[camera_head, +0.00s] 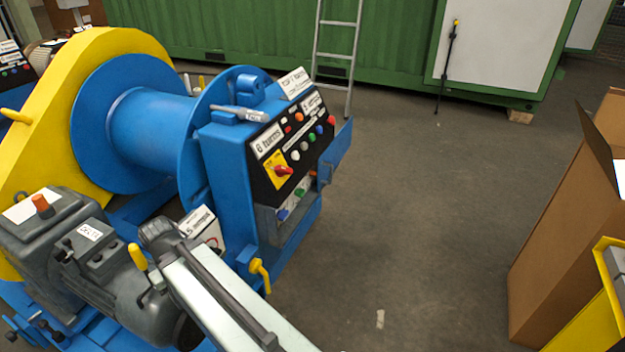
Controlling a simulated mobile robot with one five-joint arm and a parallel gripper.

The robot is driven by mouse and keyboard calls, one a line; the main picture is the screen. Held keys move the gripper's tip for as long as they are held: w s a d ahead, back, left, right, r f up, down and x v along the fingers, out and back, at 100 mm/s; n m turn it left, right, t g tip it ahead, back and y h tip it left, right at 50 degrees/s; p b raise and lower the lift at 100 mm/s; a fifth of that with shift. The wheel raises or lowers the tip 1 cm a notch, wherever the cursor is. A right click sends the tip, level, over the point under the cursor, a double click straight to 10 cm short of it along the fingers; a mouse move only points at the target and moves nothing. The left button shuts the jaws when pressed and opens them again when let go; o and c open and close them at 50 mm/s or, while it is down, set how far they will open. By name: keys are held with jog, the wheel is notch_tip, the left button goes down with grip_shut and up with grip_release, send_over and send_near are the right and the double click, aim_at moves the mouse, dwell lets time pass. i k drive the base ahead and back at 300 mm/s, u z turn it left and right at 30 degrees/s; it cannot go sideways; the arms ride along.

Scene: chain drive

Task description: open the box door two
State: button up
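The blue control box (222,165) stands at the front of the winch, with a sloped black panel of coloured buttons on top. A blue flap or door (337,152) sticks out from its right side, swung away from the box. Below the panel, a grey-framed recess (270,228) is uncovered and shows coloured buttons or connectors. A yellow handle (261,274) sits at the box's lower front. No label marks which door is two. My gripper is not visible. A pale bar with a dark strip crosses the bottom; I cannot tell whether it is mine.
A blue drum (140,135) with a yellow guard (55,90) and a grey motor (120,290) fill the left. A cardboard box (560,245) stands at right. A ladder (340,55) leans against the green container (230,35). The middle floor (430,210) is clear.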

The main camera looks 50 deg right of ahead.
aim_at(328, 161)
jog(key=u, duration=2.55)
jog(key=k, duration=0.6)
jog(key=z, duration=2.55)
jog(key=i, duration=1)
